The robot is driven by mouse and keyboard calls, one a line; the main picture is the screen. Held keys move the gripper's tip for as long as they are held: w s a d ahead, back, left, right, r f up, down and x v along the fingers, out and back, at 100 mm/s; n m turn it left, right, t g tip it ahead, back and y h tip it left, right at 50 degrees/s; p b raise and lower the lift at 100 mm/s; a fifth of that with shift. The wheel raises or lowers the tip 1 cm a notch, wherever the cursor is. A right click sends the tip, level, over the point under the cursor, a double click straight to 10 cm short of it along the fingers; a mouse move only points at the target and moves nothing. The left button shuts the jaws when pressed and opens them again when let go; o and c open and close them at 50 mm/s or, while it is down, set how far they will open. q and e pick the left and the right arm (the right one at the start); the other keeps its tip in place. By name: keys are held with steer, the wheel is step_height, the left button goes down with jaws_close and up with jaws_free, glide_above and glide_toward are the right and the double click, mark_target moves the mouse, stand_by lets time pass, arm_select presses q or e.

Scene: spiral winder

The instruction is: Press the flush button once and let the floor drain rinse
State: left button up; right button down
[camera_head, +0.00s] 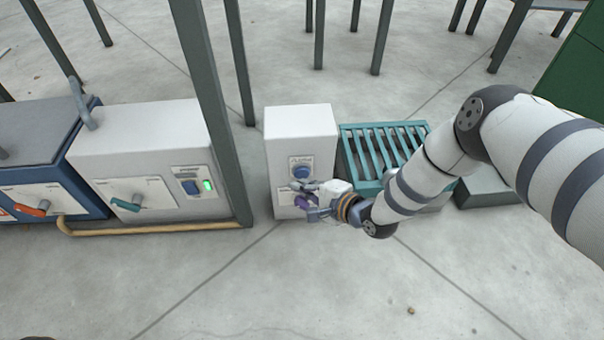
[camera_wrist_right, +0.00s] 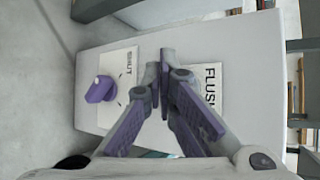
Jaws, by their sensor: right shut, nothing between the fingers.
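The white box (camera_head: 298,125) stands on the floor, with a blue flush button (camera_head: 301,171) on its front plate. My right gripper (camera_head: 300,186) is close in front of this box, just below the button in the head view. In the right wrist view my gripper (camera_wrist_right: 162,70) has its fingertips together with nothing between them. There it covers part of the FLUSH plate (camera_wrist_right: 207,90) and hides the button; I cannot tell whether it touches. A teal slatted drain grate (camera_head: 360,150) is right of the box, partly behind my arm. My left gripper is out of view.
A purple knob (camera_wrist_right: 101,89) sits beside the SHUT label in the wrist view.

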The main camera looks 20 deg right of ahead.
steer(key=shift+w, duration=0.15)
steer(key=shift+w+d+b, duration=0.1)
steer(key=shift+w+b, duration=0.2)
steer(key=shift+b, duration=0.05)
steer(key=shift+w+d+b, duration=0.15)
steer(key=shift+w+b, duration=0.15)
steer(key=shift+w, duration=0.1)
stand_by(0.7)
steer(key=shift+s, duration=0.1)
steer(key=shift+s+a+p, duration=0.2)
steer(key=shift+s+p, duration=0.2)
steer(key=shift+s, duration=0.3)
steer(key=shift+s, duration=0.1)
steer(key=shift+s+a+p, duration=0.25)
steer(key=shift+s+p, duration=0.1)
steer(key=shift+s, duration=0.45)
steer(key=shift+s+a+p, duration=0.25)
steer(key=shift+s+p, duration=0.1)
steer(key=shift+s, duration=0.4)
steer(key=shift+s+a+p, duration=0.25)
steer(key=shift+s+p, duration=0.1)
steer(key=shift+s, duration=0.45)
